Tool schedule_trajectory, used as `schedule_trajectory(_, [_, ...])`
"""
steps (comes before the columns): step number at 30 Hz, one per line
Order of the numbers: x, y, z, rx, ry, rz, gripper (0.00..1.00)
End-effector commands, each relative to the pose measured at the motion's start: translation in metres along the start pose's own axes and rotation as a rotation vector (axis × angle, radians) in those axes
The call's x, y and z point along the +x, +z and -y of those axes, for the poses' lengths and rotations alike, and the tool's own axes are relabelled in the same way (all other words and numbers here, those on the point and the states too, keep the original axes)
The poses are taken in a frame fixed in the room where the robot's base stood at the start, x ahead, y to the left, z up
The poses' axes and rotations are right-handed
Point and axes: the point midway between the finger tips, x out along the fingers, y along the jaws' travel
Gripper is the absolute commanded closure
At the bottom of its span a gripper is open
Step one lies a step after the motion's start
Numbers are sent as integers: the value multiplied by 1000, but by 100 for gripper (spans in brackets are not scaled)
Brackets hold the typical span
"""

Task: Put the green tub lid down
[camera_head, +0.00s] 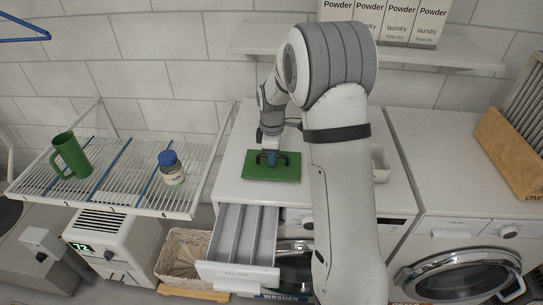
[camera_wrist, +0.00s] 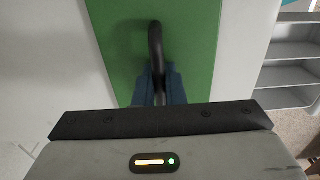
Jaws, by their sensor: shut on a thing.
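The green tub lid (camera_head: 284,173) is a flat rectangular panel with a dark handle. In the head view it is level, at the top of the white washer (camera_head: 232,172), near its front edge. I cannot tell whether it touches the surface. My gripper (camera_head: 271,158) is above the lid and shut on its handle. In the wrist view, the blue fingers of my gripper (camera_wrist: 159,88) close around the dark handle (camera_wrist: 155,42), with the green lid (camera_wrist: 195,50) filling the middle. My arm hides part of the washer top.
An open divided drawer (camera_head: 245,235) juts out below the washer top. A wire rack (camera_head: 120,190) at left holds a green mug (camera_head: 70,155) and a blue-capped jar (camera_head: 171,168). A second white machine (camera_head: 450,180) stands at right with a wooden-framed washboard (camera_head: 515,140).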

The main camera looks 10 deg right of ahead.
Motion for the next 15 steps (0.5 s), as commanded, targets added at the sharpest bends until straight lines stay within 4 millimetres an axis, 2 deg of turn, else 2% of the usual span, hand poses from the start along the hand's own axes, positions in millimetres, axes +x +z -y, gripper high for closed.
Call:
schedule_trajectory(3, [3, 0, 0, 0, 0, 0, 100])
schedule_trajectory(4, [3, 0, 0, 0, 0, 0, 89])
schedule_trajectory(9, [2, 0, 0, 0, 0, 0, 75])
schedule_trajectory(12, [2, 0, 0, 1, 0, 0, 68])
schedule_trajectory(15, [2, 0, 0, 1, 0, 0, 68])
